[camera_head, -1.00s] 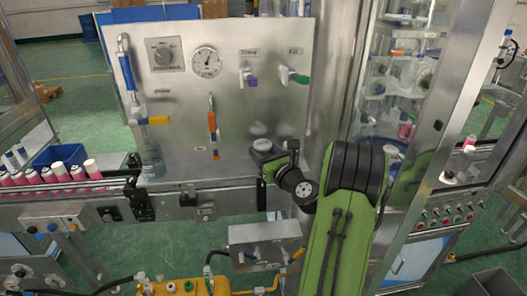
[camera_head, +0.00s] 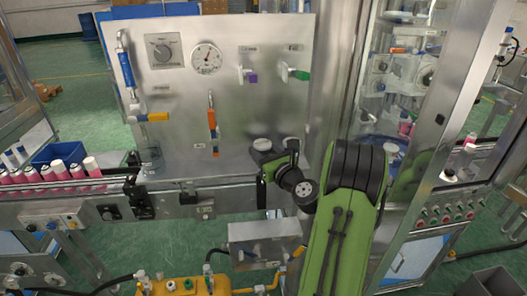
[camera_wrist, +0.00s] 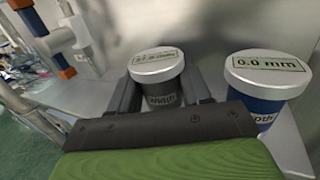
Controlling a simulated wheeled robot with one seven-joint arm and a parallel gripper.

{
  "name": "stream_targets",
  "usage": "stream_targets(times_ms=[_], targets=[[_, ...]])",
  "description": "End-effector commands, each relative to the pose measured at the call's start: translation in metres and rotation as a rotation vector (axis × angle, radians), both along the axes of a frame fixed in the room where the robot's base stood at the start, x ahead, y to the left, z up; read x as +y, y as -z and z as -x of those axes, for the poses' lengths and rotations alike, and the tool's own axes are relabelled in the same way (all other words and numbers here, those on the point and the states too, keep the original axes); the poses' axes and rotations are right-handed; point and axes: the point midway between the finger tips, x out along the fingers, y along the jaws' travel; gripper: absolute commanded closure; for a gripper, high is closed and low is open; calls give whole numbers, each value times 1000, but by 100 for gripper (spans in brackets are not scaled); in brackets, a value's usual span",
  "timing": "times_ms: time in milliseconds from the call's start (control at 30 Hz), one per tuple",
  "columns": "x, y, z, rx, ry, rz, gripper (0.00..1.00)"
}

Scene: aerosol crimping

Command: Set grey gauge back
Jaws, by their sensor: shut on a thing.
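The grey gauge (camera_wrist: 158,82) is a short cylinder with a pale lid, a display in mm too blurred to read surely, and a "width" label. My gripper (camera_wrist: 160,95) has one finger on each side of it and is shut on it. It stands about upright. In the head view, my gripper (camera_head: 268,160) is at the panel's lower right, with the grey gauge's pale lid (camera_head: 262,144) showing above it. Its base is hidden, so I cannot tell whether it touches a surface.
A blue gauge (camera_wrist: 258,88) reading 0.0 mm stands close on the right. The steel panel (camera_head: 180,105) with dial and valves rises behind. A conveyor with pink bottles (camera_head: 58,170) is at left. A glass-sided cabinet (camera_head: 425,130) stands at right.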

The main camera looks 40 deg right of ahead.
Motion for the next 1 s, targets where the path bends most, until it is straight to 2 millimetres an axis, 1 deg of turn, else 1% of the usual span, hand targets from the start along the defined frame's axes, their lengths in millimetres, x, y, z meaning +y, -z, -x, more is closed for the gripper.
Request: stream_targets(times_ms=[167, 200, 267, 300, 400, 633, 700, 767, 900, 1000], targets=[[0, 3, 0, -1, 0, 0, 88], [0, 3, 0, -1, 0, 0, 51], [0, 3, 0, -1, 0, 0, 41], [0, 3, 0, -1, 0, 0, 35], [0, 3, 0, -1, 0, 0, 22], [0, 3, 0, 1, 0, 0, 22], [0, -2, 0, 0, 0, 1, 22], [0, -12, 0, 0, -1, 5, 22], [1, -49, 0, -2, -2, 8, 22], [1, -73, 0, -3, -1, 7, 22]])
